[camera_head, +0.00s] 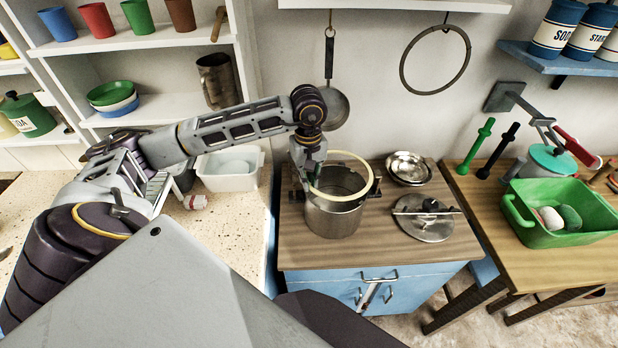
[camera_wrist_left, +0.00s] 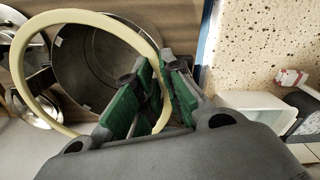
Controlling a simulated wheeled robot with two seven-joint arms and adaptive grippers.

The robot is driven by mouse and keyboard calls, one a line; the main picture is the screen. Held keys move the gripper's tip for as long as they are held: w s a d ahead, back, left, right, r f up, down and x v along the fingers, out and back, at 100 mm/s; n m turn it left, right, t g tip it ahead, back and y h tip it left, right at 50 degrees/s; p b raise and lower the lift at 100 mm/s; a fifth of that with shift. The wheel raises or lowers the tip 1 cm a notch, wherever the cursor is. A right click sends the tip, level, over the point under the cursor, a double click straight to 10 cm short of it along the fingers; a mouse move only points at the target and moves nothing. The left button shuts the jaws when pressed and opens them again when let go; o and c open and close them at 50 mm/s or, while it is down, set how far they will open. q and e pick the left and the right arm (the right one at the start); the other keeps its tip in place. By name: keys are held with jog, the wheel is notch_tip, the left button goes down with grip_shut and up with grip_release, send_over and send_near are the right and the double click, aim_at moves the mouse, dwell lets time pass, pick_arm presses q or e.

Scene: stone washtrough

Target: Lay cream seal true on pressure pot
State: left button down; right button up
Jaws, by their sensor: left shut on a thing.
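The cream seal (camera_head: 371,171) is a pale ring held above the pressure pot (camera_head: 333,218), a steel pot standing on the wooden cabinet top. My left gripper (camera_head: 310,185) is shut on the ring's left side, at the pot's left rim. In the left wrist view the seal (camera_wrist_left: 38,98) is offset from the mouth of the pot (camera_wrist_left: 95,65), and my left gripper (camera_wrist_left: 152,95) pinches its edge with green pads. Whether the ring touches the rim cannot be told. My right gripper is not in view.
A steel lid (camera_head: 424,220) lies right of the pot, with metal bowls (camera_head: 408,167) behind it. A green basin (camera_head: 566,236) stands on the right table. A white tub (camera_head: 230,170) is left of the pot. A dark ring (camera_head: 436,88) hangs on the wall.

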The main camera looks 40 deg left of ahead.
pick_arm(q)
jog(key=shift+w, duration=0.15)
dwell(0.4)
jog(key=shift+f+b, duration=0.6)
jog(key=shift+f, duration=1.25)
